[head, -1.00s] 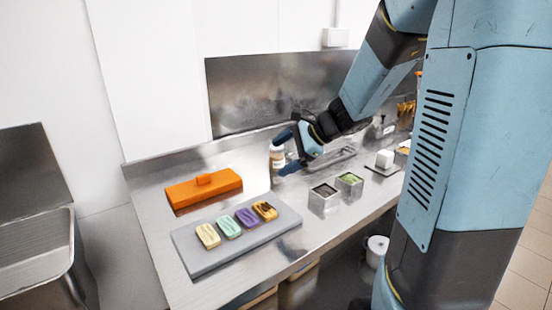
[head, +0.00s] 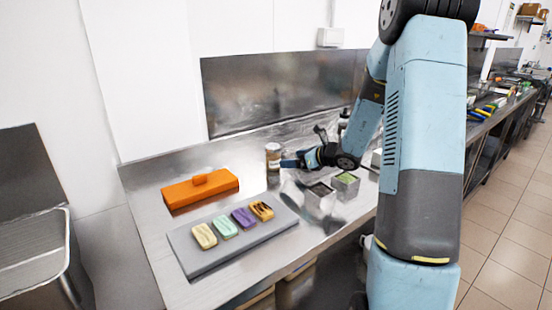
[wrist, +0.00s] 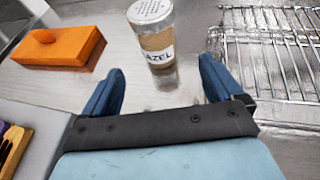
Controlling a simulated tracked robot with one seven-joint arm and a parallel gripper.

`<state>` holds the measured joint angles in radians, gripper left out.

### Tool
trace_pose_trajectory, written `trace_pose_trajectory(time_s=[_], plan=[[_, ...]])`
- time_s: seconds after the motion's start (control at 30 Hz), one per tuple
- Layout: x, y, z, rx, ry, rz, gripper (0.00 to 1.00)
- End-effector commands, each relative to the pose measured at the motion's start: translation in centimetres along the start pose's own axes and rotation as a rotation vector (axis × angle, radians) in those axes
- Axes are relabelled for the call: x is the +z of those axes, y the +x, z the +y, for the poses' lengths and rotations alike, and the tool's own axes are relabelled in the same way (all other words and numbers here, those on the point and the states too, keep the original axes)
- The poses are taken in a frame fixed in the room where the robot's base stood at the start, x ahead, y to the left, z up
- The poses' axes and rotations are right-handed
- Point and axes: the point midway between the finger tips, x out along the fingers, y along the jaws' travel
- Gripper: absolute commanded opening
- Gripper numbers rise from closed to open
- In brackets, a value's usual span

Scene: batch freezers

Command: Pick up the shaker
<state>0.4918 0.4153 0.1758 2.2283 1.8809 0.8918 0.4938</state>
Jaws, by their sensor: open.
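The shaker (head: 273,157) is a small clear jar with brown contents and a pale perforated lid, upright on the steel counter near the back. In the wrist view the shaker (wrist: 153,35) shows a white label ending in "AZEL". My gripper (head: 285,163) is low over the counter at the right of the shaker, pointing at it. In the wrist view my gripper (wrist: 158,80) is open and empty, with the shaker ahead of the gap between its blue fingers and apart from them.
A grey tray (head: 190,264) with several coloured bars is in front. A wire rack (wrist: 270,60) lies at the right.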

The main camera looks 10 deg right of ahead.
Motion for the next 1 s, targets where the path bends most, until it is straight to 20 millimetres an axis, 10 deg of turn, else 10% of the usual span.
trace_pose_trajectory(time_s=[1.0], plan=[[0.0,10.9,0.0,0.001,-0.001,0.001,0.93]])
